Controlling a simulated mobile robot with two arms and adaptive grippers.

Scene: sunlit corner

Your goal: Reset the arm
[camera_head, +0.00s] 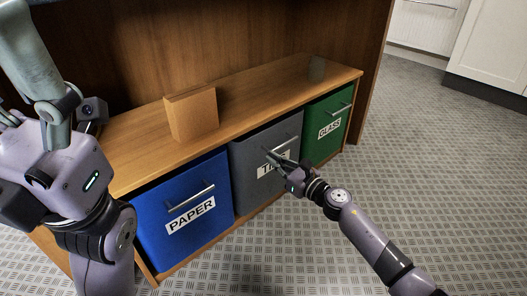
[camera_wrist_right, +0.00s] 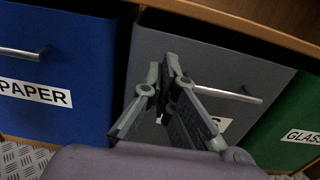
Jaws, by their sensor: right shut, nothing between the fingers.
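My right arm reaches in from the lower right in the head view. Its gripper (camera_head: 272,156) is shut and empty in front of the grey bin (camera_head: 246,160), near that bin's bar handle and over part of its label. In the right wrist view the closed fingers (camera_wrist_right: 178,72) point at the grey front, left of the handle (camera_wrist_right: 228,95); I cannot tell whether they touch the front. My left arm stands close at the left of the head view. Its grey-green gripper parts (camera_head: 30,55) are cut off by the frame, so its jaw state is unclear.
A blue PAPER bin (camera_head: 165,230) and a green GLASS bin (camera_head: 335,112) flank the grey one in a wooden cabinet (camera_head: 255,88). A cardboard box (camera_head: 192,114) and a small greyish cup-like object (camera_head: 317,69) stand on top. Open metal-patterned floor (camera_head: 440,170) lies to the right.

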